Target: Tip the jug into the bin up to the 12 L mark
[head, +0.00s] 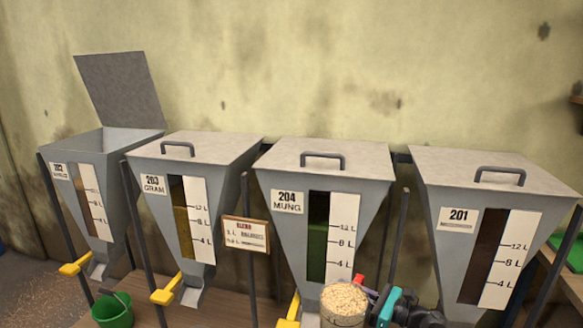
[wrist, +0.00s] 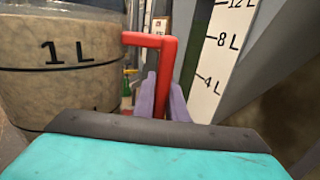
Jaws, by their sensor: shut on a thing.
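The jug (head: 343,305) is a clear container filled near its rim with pale beige grain, low in front of bin 204. In the wrist view the jug (wrist: 60,75) stands at the left with a "1 L" line and looks upright. My gripper (wrist: 160,100) is shut on the jug's red handle (wrist: 168,70), with purple fingers either side. In the head view my gripper (head: 368,296) is right of the jug. Bin 202 (head: 98,143) at the far left has its lid (head: 120,92) raised; its fill level is unclear. Its scale (head: 93,200) is partly unreadable.
Closed bins 203 (head: 172,160), 204 (head: 285,170) and 201 (head: 445,180) stand in the row, with 4, 8 and 12 L scales. A sign (head: 245,234) hangs between bins. Yellow levers (head: 75,265) stick out below. A green bucket (head: 113,312) sits lower left.

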